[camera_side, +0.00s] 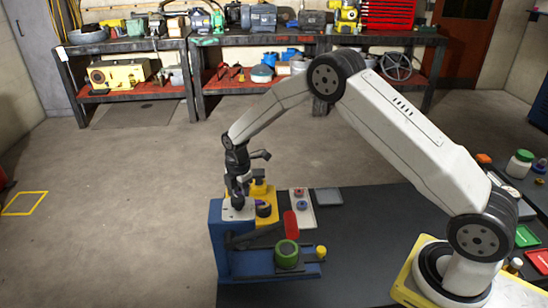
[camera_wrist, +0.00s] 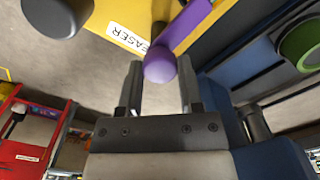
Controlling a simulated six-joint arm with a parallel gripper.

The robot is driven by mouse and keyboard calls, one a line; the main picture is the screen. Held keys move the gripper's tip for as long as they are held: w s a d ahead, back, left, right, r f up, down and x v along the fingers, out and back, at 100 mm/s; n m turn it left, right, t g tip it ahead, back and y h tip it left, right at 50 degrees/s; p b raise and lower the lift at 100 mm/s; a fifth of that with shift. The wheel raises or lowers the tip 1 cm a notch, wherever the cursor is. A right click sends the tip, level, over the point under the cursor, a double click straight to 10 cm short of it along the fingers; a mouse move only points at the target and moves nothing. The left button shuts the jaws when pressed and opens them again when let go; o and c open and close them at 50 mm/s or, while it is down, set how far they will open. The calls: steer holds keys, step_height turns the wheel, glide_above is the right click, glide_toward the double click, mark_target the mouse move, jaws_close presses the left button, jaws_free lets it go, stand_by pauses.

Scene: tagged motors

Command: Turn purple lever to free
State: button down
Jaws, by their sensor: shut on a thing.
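The purple lever (camera_wrist: 184,32) shows in the wrist view as a bar with a rounded end, running up and to the right from between my fingers. My gripper (camera_wrist: 160,72) has one finger on each side of the rounded end and is shut on it. The lever lies across a yellow housing (camera_wrist: 112,14) with a white label ending in "EASER". In the side view my gripper (camera_side: 240,198) points down at the blue and yellow fixture, and the lever is too small to make out clearly there. I cannot read a free mark.
A green knob (camera_side: 287,253), a red handle (camera_side: 290,224) and a small yellow knob (camera_side: 321,252) stand on the blue fixture (camera_side: 218,252). A white plate (camera_side: 302,217) with small knobs lies behind. The dark mat (camera_side: 375,225) to the right is clear.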

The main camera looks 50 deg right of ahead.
steer(key=shift+m, duration=0.3)
steer(key=m, duration=0.3)
steer(key=shift+m, duration=0.4)
steer(key=m, duration=0.4)
steer(key=shift+m, duration=0.3)
steer(key=m, duration=0.8)
steer(key=shift+m, duration=0.3)
steer(key=shift+c, duration=1.2)
jaws_free()
steer(key=shift+r, duration=0.1)
